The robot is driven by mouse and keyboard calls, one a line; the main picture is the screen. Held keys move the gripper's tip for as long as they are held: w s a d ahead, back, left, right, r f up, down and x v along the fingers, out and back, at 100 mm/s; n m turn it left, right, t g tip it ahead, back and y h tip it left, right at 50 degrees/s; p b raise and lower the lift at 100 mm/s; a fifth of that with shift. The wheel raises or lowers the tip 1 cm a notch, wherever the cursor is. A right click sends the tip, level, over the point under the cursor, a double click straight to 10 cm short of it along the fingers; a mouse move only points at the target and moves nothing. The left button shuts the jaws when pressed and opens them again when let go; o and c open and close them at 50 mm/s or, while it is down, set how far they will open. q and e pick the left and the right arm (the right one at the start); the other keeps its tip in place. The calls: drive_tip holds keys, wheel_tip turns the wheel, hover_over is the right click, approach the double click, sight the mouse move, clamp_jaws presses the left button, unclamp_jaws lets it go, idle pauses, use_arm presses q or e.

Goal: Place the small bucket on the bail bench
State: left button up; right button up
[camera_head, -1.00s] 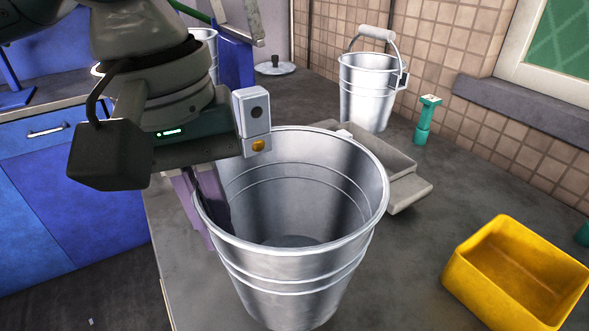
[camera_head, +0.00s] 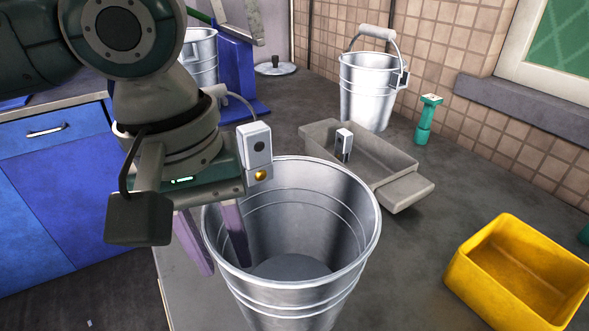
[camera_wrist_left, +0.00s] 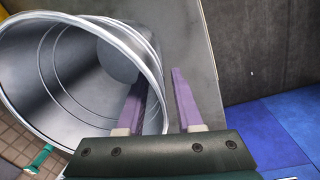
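A galvanised bucket (camera_head: 300,300) stands in front at the lower middle of the head view, its base cut off by the frame edge. My left gripper (camera_head: 214,254) is at its left rim, fingers pointing down. One purple finger is inside the bucket and the other outside. In the left wrist view the fingers (camera_wrist_left: 158,76) are apart, with the rim (camera_wrist_left: 158,105) between them. Two other buckets show: one with a raised bail (camera_head: 366,95) at the back, one at the back left (camera_head: 203,60). I cannot tell which thing is the bail bench. My right gripper is not in view.
A grey tray (camera_head: 405,192) holding a small metal piece (camera_head: 344,142) lies behind the front bucket. A yellow bin (camera_head: 515,290) is at the right, a teal object (camera_head: 425,122) near the wall. A blue stand (camera_head: 237,80) and a lid (camera_head: 276,68) are at the back.

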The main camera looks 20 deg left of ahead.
use_arm(q)
drive_tip(key=shift+r, duration=0.15)
use_arm(e)
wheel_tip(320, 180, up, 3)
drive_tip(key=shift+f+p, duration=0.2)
drive_tip(key=shift+p, duration=1.05)
use_arm(q)
wheel_tip(320, 180, up, 12)
drive_tip(key=shift+s+a, duration=0.3)
drive_tip(key=shift+a, duration=0.1)
